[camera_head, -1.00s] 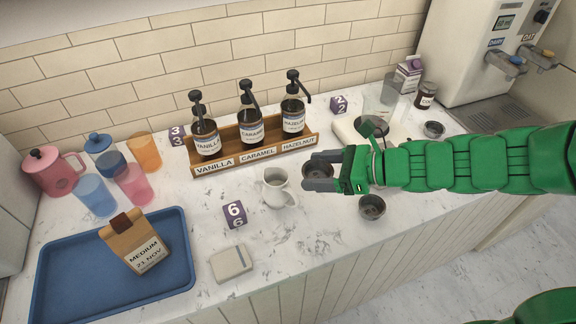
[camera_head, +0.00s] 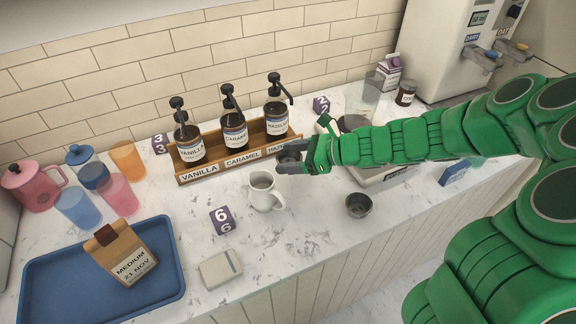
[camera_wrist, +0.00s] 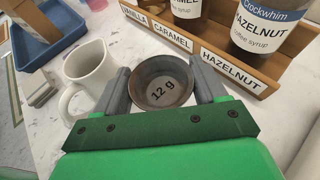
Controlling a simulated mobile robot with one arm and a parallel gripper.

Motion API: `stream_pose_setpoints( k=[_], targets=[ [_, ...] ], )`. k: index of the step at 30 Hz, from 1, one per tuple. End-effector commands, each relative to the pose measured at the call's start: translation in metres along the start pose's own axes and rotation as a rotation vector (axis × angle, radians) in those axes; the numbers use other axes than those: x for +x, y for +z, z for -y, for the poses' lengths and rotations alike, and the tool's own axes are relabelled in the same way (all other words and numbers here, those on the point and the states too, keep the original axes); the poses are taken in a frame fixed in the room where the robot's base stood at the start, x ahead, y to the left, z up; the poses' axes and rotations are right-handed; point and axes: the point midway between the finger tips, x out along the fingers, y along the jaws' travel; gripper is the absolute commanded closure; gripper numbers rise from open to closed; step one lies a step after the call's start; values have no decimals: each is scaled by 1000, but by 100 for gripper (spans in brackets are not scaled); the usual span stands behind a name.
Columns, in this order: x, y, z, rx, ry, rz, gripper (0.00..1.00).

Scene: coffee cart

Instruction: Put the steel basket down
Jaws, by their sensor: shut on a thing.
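The steel basket marked "12 g" (camera_wrist: 162,84) sits between the two grey fingers of my gripper (camera_wrist: 159,68) in the wrist view. My gripper is shut on it, and its open top faces the camera. In the head view my gripper (camera_head: 284,163) is just in front of the hazelnut end of the syrup rack, behind and right of the white jug. There the basket is mostly hidden by the fingers. I cannot tell whether its base touches the counter. Another small metal basket (camera_head: 358,206) stands apart on the counter near the front edge.
The white jug (camera_head: 263,191) stands close to my gripper's left finger in the wrist view. The wooden syrup rack (camera_head: 190,177) is right behind. A purple "6" cube (camera_head: 221,220) and a blue tray (camera_head: 40,270) are left. Counter in front of the gripper is clear.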

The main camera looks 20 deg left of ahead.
Motion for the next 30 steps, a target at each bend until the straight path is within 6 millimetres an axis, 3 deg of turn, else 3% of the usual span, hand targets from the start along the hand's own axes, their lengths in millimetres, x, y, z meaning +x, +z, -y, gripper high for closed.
stream_pose_setpoints(
  k=[9, 17, 25, 30],
  targets=[
    [19, -20, 18, 2, 0, 1, 63],
    [24, -25, 24, 1, 0, 1, 63],
    [36, -50, 25, 4, 0, 1, 63],
    [38, -56, 26, 1, -1, 1, 63]
  ],
)
